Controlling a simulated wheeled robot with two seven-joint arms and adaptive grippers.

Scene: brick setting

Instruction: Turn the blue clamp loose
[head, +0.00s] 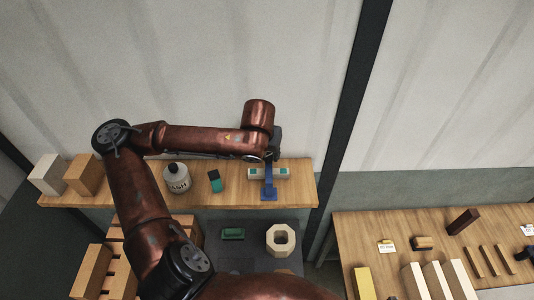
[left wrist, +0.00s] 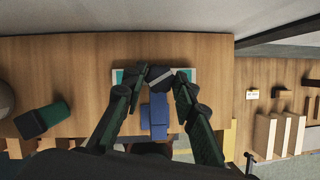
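The blue clamp (head: 269,187) stands at the front edge of the wooden shelf, over a pale block with teal patches (head: 283,173). In the left wrist view the clamp's blue body (left wrist: 158,113) lies below a tilted dark handle (left wrist: 160,76), with the pale-and-teal block (left wrist: 118,76) behind. My left gripper (head: 272,154) is over the clamp, mostly hidden by its own wrist in the head view. In the left wrist view its fingertips (left wrist: 161,78) close in on both sides of the dark handle and appear to touch it. My right gripper is out of view.
Below are a green piece (head: 232,234) and a hollow pale octagonal block (head: 281,239). A right-hand table (head: 350,234) holds several blocks.

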